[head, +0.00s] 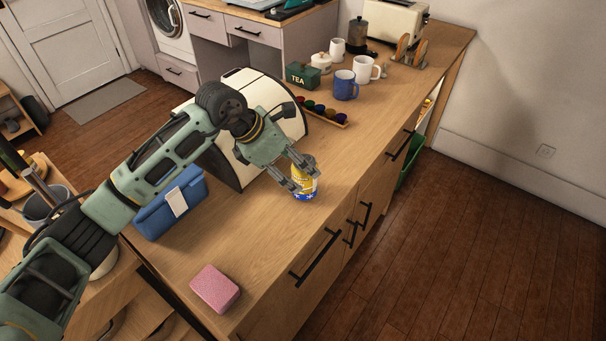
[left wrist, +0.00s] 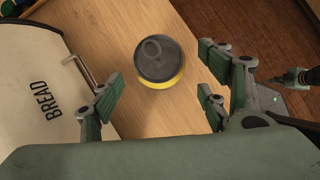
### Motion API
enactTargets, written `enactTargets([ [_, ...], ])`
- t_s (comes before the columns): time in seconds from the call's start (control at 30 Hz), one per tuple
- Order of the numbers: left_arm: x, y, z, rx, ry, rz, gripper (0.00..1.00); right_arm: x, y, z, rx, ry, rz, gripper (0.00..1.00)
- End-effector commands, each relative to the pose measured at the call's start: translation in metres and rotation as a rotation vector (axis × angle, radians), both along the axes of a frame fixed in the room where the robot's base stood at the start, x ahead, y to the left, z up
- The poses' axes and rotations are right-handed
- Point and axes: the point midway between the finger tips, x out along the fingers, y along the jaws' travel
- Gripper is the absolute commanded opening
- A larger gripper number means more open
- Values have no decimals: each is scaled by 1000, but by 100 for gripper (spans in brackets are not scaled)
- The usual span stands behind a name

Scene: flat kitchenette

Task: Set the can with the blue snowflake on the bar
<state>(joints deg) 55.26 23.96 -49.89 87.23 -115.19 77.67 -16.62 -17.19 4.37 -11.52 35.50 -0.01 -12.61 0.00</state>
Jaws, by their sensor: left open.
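The can (head: 305,181) stands upright on the wooden counter (head: 262,243), near its front edge. It is yellow with a blue base that bears a pale mark, partly hidden by a finger. In the left wrist view the can (left wrist: 160,63) shows its grey top and yellow side. My left gripper (head: 300,180) is open, its fingers around or just beside the can. In the left wrist view the fingers (left wrist: 160,95) are spread to either side, with the can between and a little beyond them. My right gripper does not clearly show in the head view.
A cream bread bin (head: 240,165) stands close left of the can. A blue box (head: 172,205) and a pink sponge (head: 215,288) lie nearer on the counter. A capsule rack (head: 323,111), a blue mug (head: 345,85) and a green tea tin (head: 303,76) stand farther back.

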Motion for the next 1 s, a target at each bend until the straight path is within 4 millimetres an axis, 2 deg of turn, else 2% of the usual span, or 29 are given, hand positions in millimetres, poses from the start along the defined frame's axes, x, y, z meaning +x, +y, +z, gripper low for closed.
enactTargets([
  [0.2,-10,21,34,2,-3,1,69,0,-1,-13,-1,0,1,0],
  [0.33,-14,28,46,2,-1,0,69,0,-3,-16,-3,0,1,0],
  [0.5,-16,30,52,0,2,0,69,0,-5,-16,-5,0,2,0],
  [0.9,-16,30,53,0,2,0,69,0,-5,-15,-6,0,0,0],
  [1.0,-16,30,61,0,2,0,69,0,-5,-7,-6,0,0,0],
])
